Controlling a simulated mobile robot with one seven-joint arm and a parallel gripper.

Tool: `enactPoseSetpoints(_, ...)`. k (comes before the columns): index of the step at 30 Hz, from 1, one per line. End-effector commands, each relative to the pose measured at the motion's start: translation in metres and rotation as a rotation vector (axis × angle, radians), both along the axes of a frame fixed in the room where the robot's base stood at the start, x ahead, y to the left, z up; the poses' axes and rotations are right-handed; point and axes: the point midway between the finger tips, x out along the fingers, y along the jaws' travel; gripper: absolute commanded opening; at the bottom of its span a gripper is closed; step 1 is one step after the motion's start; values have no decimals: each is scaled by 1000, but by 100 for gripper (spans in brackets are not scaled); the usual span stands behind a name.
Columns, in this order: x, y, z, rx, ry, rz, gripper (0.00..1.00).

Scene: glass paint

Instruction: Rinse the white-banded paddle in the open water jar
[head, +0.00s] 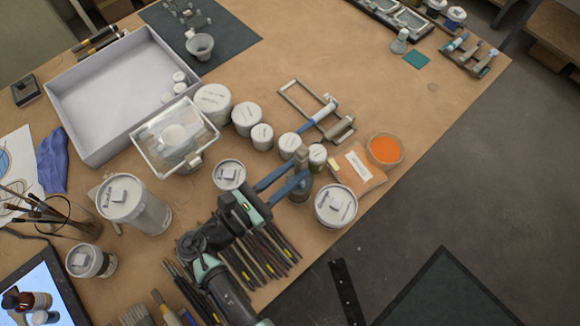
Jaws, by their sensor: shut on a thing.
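My gripper (300,178) is over the table near its front edge, with its two blue fingers reaching up and right. It is shut on a grey upright thing (302,158) among the jars. I see no white band on that thing and cannot tell whether it is the paddle. White-topped jars stand close by: one (228,175) left of the fingers, one (336,205) to the right, and a small one (317,155) just behind. Their tops look covered. I cannot pick out the open water jar for sure.
An orange-filled bowl (385,148) and a flat packet (358,168) lie to the right. A metal frame (300,96) with a blue-handled tool lies behind. Several dark sticks (262,250) lie below my gripper. A white bin (85,130) stands left.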

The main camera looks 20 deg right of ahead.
Motion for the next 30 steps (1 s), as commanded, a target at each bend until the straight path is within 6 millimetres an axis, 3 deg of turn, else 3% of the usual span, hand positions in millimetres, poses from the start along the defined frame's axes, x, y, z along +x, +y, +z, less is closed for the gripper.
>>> enactPoseSetpoints(11, 0, 0, 5, -1, -1, 0, 0)
enactPoseSetpoints(30, 0, 0, 49, 0, -2, -1, 0)
